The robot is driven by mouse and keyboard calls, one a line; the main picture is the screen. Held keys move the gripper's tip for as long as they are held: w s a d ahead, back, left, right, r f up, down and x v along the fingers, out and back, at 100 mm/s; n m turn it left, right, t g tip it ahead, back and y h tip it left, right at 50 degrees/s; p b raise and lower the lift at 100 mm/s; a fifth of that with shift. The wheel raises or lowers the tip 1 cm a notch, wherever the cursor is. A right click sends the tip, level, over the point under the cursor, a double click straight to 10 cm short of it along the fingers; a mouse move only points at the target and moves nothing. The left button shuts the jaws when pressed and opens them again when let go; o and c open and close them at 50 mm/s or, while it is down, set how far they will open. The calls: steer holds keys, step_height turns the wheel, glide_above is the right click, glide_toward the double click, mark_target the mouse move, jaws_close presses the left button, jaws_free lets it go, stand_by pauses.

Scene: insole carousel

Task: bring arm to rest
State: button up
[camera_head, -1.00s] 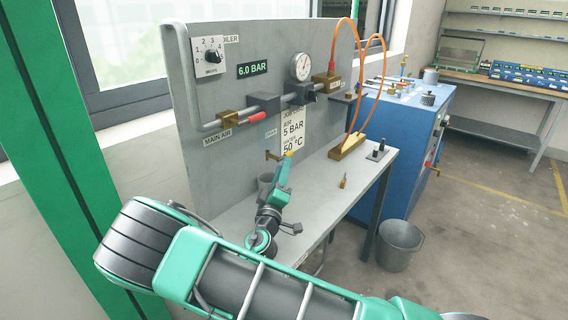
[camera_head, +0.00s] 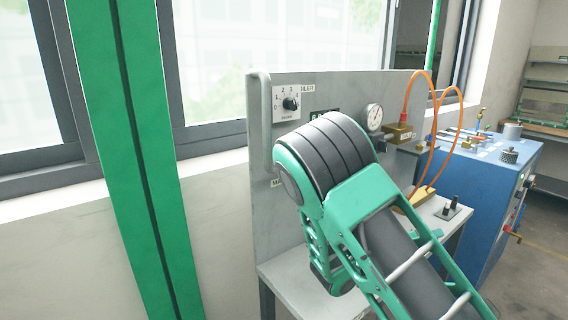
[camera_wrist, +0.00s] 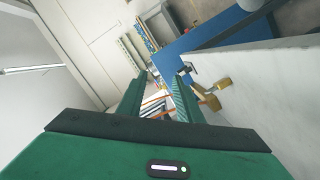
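My arm (camera_head: 400,260) is raised in front of the grey bench panel (camera_head: 262,205) in the head view and covers much of it. My gripper is hidden behind the arm there. In the wrist view my gripper (camera_wrist: 163,80) shows two green fingers standing apart. I see nothing held between them; the background shows through the gap.
The panel carries a selector dial (camera_head: 290,103) and a pressure gauge (camera_head: 373,117), with an orange hose (camera_head: 428,120) at its right. A blue cabinet (camera_head: 495,205) stands right of the bench. A green post (camera_head: 140,170) rises at the left, before the windows.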

steer(key=s+d+f+m+g+y, duration=0.1)
steer(key=s+d+m+g+y, duration=0.25)
steer(key=s, duration=0.55)
steer(key=s+d+f+m+g+y, duration=0.2)
steer(key=s+d+g+y, duration=0.25)
steer(key=s, duration=0.45)
steer(key=s+a+r+n+y, duration=0.1)
steer(key=s+a+r+y, duration=0.2)
steer(key=s, duration=0.6)
steer(key=s+a+r+y, duration=0.4)
steer(key=s+a, duration=0.1)
steer(key=s, duration=0.3)
steer(key=shift+s+a+r+n+t, duration=0.25)
steer(key=shift+s+n+t, duration=0.1)
steer(key=shift+s+t, duration=0.05)
steer(key=shift+w+f, duration=0.25)
steer(key=shift+w, duration=0.35)
